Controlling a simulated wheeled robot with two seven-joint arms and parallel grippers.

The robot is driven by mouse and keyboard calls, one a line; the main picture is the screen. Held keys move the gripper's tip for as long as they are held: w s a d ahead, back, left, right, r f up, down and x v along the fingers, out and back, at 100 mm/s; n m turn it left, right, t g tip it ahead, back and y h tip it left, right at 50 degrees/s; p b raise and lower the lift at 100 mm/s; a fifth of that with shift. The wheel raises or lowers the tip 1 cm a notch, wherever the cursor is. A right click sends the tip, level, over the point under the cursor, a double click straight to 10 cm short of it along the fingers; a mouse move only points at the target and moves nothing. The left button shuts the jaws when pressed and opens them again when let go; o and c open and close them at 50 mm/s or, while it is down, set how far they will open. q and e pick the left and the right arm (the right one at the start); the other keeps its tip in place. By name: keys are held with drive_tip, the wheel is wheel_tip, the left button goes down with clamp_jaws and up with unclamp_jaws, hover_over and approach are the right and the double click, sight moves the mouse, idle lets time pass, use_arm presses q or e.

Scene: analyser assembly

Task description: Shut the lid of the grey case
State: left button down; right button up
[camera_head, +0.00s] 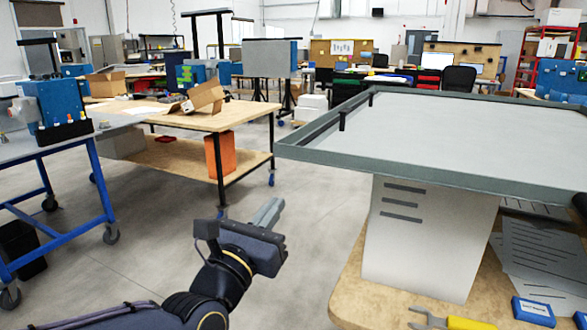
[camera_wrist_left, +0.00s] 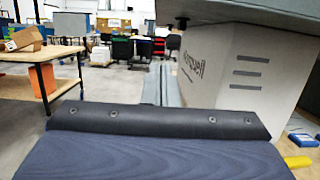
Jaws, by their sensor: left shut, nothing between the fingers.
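The grey case shows as a pale box (camera_head: 425,240) with dark slots on its side, standing on a wooden bench at the right. A broad, shallow grey panel with a raised rim, apparently the lid (camera_head: 480,125), lies above it and overhangs the box. Its underside edge shows at the top right of the left wrist view (camera_wrist_left: 260,12), with the box (camera_wrist_left: 225,70) below. I cannot tell how the panel joins the box. My left gripper (camera_head: 268,213) is shut and empty, left of the box and below the panel's left corner, apart from both. My right gripper is not in view.
The wooden bench top (camera_head: 365,300) holds a yellow-handled tool (camera_head: 450,321), a blue box (camera_head: 533,311) and printed sheets (camera_head: 545,250). A wooden table (camera_head: 175,118) and a blue-framed cart (camera_head: 85,145) stand at the left. Open floor lies between them and the bench.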

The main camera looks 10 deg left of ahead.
sight(293, 159)
use_arm(q)
drive_tip(key=w+d+r+p, duration=0.2)
drive_tip(key=w+r, duration=0.4)
drive_tip(key=w, duration=0.2)
drive_tip(key=shift+d, duration=0.3)
drive_tip(key=shift+r, duration=0.1)
